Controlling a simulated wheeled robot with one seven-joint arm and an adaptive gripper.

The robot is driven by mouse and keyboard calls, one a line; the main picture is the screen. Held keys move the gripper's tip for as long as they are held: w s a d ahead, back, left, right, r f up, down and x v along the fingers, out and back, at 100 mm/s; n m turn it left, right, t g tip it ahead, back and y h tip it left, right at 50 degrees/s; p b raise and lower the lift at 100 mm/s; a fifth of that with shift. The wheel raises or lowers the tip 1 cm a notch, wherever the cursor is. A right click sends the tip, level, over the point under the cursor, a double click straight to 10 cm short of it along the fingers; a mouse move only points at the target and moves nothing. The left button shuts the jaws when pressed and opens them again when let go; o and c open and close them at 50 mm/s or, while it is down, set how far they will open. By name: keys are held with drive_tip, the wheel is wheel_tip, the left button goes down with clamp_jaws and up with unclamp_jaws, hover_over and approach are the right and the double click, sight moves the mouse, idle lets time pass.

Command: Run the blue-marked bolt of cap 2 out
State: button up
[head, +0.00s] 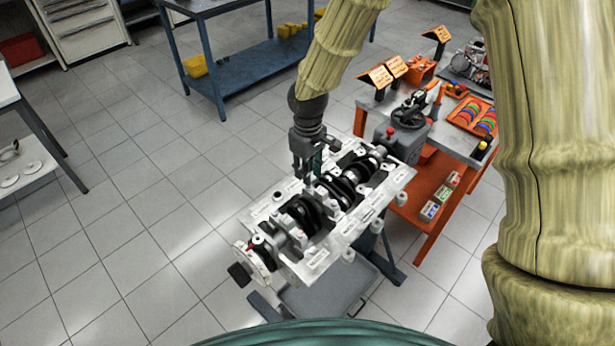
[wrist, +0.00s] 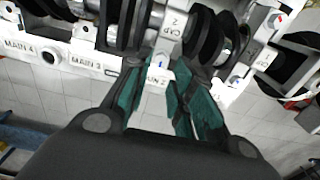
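The blue-marked bolt (wrist: 161,63) of cap 2 shows in the wrist view, just below the CAP 2 label (wrist: 172,26) and above the MAIN 2 label (wrist: 156,80). My gripper (wrist: 162,68) has its green-padded fingertips on either side of this bolt, with a narrow gap between them. Whether the pads touch the bolt head is not clear.
Crankshaft counterweights (wrist: 205,35) stand close beside the fingers. A red-marked bolt (wrist: 277,20) is to the right. An orange cart (head: 440,200) with a grey top, trays and parts stands behind the block. A blue bench (head: 245,75) is farther back.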

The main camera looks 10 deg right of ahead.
drive_tip(key=shift+f+p, duration=0.35)
drive_tip(key=shift+f, duration=1.55)
clamp_jaws()
